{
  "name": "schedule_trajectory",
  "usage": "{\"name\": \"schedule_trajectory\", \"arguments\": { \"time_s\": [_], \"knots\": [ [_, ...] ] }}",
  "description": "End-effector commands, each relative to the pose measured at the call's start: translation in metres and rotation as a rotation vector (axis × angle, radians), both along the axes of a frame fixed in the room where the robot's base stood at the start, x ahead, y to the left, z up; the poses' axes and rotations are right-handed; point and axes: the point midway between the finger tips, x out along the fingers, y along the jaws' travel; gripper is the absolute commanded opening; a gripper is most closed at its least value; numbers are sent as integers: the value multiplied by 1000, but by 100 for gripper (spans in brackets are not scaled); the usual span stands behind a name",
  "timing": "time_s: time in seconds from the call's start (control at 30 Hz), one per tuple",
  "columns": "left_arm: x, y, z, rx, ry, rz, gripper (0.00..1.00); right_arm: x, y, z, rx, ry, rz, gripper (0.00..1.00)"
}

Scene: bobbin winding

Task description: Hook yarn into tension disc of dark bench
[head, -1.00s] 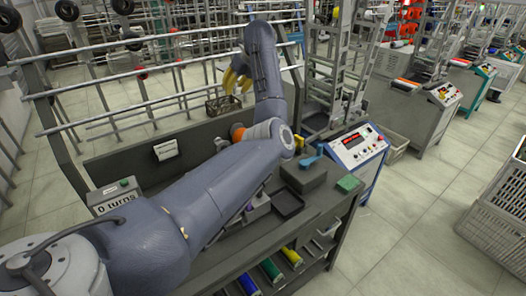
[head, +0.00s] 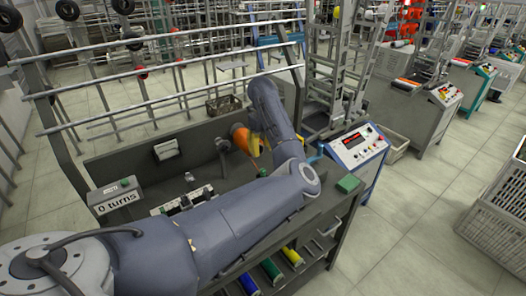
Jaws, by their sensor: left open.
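The dark bench (head: 118,163) stands in the middle of the head view, partly hidden by my left arm. An orange yarn cone (head: 239,137) is at its back, right of the middle. My left gripper (head: 257,147), with yellow fingertips, is just right of the cone, open; its fingers are blurred and partly hidden by my arm. A small grey fitting (head: 222,146) stands left of the cone; I cannot tell whether it is the tension disc. The yarn strand is too fine to make out surely. My right gripper is out of view.
A counter box (head: 115,195) reading "0 turns" sits at the bench's left end. Metal rails (head: 170,70) run behind. Colored spools (head: 271,270) lie on the lower shelf.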

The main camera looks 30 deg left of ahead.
Motion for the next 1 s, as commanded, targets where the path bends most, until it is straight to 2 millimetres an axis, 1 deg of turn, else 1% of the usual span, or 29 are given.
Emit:
{"name": "schedule_trajectory", "arguments": {
  "time_s": [0.03,0.1,0.2,0.37,0.73,1.0],
  "knots": [
    [-1,-3,-3,-10,2,1,38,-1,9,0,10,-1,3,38],
    [-2,-5,-6,-18,3,3,38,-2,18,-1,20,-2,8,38],
    [-3,-6,-10,-24,4,3,38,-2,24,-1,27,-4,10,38],
    [-4,-6,-20,-24,7,2,38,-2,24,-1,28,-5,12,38],
    [-4,-6,-59,-23,7,3,38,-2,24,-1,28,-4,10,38],
    [-4,-6,-83,-25,6,2,38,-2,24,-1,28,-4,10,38]
  ]
}}
